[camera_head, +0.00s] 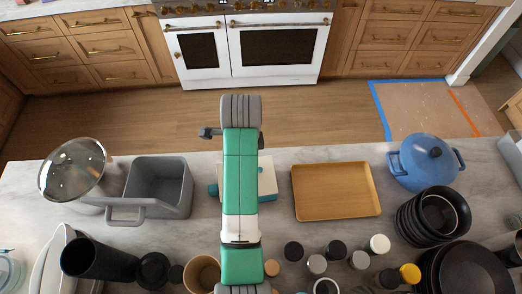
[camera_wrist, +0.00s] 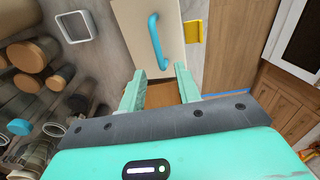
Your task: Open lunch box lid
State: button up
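The lunch box (camera_head: 267,180) is a pale box on the counter in the head view, partly hidden behind my arm. A teal part (camera_head: 213,190) shows at its left side. In the wrist view, the cream lunch box (camera_wrist: 174,16) is at the top, with a curved blue handle (camera_wrist: 155,42) and a yellow piece (camera_wrist: 194,33) at its right side. My gripper (camera_wrist: 161,86) is open, with its two teal fingers apart and nothing visible held between them. The fingertips are just below the handle in the picture; I cannot tell whether they touch the box. In the head view my arm hides the gripper.
A grey bin (camera_head: 131,204) and glass-lidded pot (camera_head: 72,170) stand left. A wooden tray (camera_head: 335,216) lies right, with a blue pot (camera_head: 408,168) beyond it. Several jars and dark pans crowd the near side. The floor beyond the counter is clear.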

jog(key=f, duration=0.7)
jog(key=shift+w+a+f+p, duration=0.15)
jog(key=shift+w+f+p, duration=0.05)
jog(key=shift+f+p, duration=0.2)
jog(key=shift+c, duration=0.4)
grip_shut()
